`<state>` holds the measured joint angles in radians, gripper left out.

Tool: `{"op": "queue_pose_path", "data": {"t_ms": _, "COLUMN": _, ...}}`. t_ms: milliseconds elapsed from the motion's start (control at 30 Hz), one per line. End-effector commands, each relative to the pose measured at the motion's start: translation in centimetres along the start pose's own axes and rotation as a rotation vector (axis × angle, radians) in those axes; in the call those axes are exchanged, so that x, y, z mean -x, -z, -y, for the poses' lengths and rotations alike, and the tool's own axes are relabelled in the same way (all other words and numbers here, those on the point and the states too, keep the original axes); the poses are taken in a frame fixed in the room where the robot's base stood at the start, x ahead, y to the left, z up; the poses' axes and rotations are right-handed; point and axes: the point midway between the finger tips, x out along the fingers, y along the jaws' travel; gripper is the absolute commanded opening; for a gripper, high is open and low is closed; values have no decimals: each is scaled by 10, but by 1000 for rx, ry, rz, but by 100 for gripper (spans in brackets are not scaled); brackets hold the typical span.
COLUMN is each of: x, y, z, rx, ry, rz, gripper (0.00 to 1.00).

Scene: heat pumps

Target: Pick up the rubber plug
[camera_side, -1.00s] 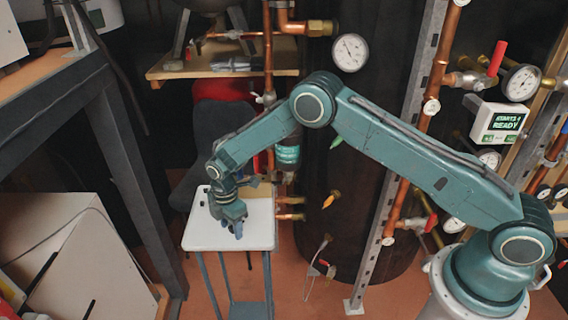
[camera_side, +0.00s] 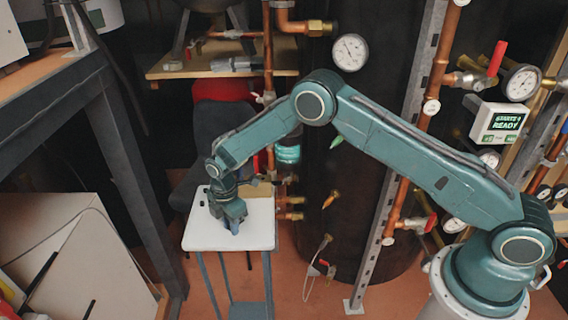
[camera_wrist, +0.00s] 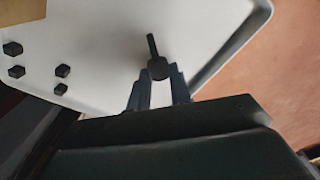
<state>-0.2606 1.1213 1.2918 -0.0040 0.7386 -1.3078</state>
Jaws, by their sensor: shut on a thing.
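The dark rubber plug (camera_wrist: 158,68), with a thin stem, is between my fingertips in the wrist view, over the white tabletop. My gripper (camera_wrist: 157,84) is shut on it. Whether the plug touches the tabletop cannot be told. In the side view, my gripper (camera_side: 234,224) points down at the small white table (camera_side: 262,232). The plug is too small to make out there.
Several other small black pieces (camera_wrist: 16,71) lie on the tabletop at the left of the wrist view. A tan block (camera_wrist: 20,10) is at its upper left corner. Copper pipes (camera_side: 268,130) and a dark tank (camera_side: 345,215) stand right of the table.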

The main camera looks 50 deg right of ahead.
Motion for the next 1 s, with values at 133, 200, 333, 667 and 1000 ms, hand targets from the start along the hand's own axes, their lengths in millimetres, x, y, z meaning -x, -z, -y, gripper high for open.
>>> {"op": "queue_pose_path", "data": {"t_ms": 133, "x": 13, "y": 0, "z": 0, "rx": 0, "ry": -2, "rz": -1, "gripper": 0}}
{"op": "queue_pose_path", "data": {"t_ms": 200, "x": 21, "y": 0, "z": 0, "rx": 0, "ry": -2, "rz": -1, "gripper": 0}}
{"op": "queue_pose_path", "data": {"t_ms": 333, "x": 42, "y": 0, "z": 0, "rx": 0, "ry": -3, "rz": -1, "gripper": 0}}
{"op": "queue_pose_path", "data": {"t_ms": 667, "x": 113, "y": 0, "z": 0, "rx": 0, "ry": -5, "rz": -1, "gripper": 0}}
{"op": "queue_pose_path", "data": {"t_ms": 1000, "x": 174, "y": 0, "z": 1, "rx": 0, "ry": -3, "rz": -1, "gripper": 0}}
